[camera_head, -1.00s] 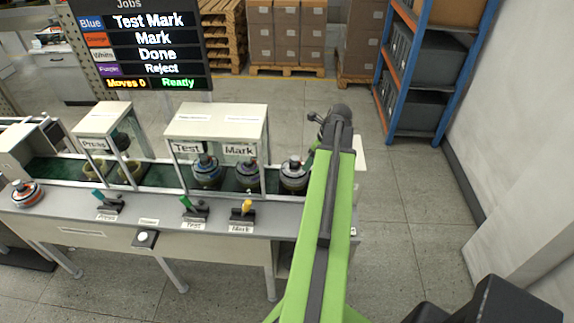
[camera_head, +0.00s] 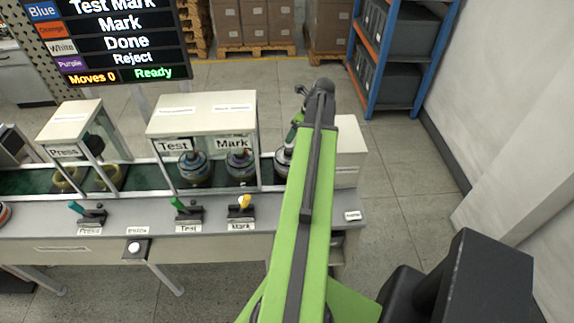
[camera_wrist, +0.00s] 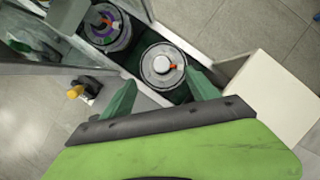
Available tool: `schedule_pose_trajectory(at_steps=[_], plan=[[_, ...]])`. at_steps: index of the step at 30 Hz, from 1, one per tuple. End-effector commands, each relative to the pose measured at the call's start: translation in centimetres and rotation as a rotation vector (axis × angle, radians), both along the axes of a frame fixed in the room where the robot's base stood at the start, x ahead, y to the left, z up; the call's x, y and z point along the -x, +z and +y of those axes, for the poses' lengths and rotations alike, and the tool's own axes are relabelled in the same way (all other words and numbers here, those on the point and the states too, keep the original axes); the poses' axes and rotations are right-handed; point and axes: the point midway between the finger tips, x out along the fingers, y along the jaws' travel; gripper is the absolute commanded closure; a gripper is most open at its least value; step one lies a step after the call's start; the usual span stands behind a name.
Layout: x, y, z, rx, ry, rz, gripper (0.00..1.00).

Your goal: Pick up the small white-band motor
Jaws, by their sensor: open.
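The small white-band motor (camera_wrist: 162,66) sits upright in the green-floored channel in the wrist view, with a pale round cap and a small orange-red mark. In the head view the motor (camera_head: 283,160) shows at the right end of the line, partly hidden by my arm. My gripper (camera_wrist: 163,92) is open, with its two green fingers on either side of the near part of the motor in the picture. Whether they touch it I cannot tell. In the head view my gripper (camera_head: 295,128) is mostly hidden by my arm.
A purple-marked motor (camera_wrist: 103,26) stands close by to the left, in the Mark station (camera_head: 234,143). A blue-banded motor (camera_head: 194,168) is in the Test station. Levers (camera_head: 240,208) line the bench front. A pale box (camera_wrist: 268,100) is at the right.

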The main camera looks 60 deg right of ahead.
Motion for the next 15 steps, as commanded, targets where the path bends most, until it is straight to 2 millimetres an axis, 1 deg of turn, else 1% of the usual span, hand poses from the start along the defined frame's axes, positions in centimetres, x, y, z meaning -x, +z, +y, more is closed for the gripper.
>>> schedule_pose_trajectory(at_steps=[1, 7, 10, 15], plan=[[-0.5, -2.3, -0.1, 0.001, 0.002, 0.000, 0.31], [-2.2, -6.3, -0.3, 0.001, 0.002, 0.000, 0.31], [-2.7, -7.2, -0.3, 0.001, 0.002, 0.000, 0.31], [-2.8, -7.1, -0.3, 0.001, 0.002, 0.000, 0.31]])
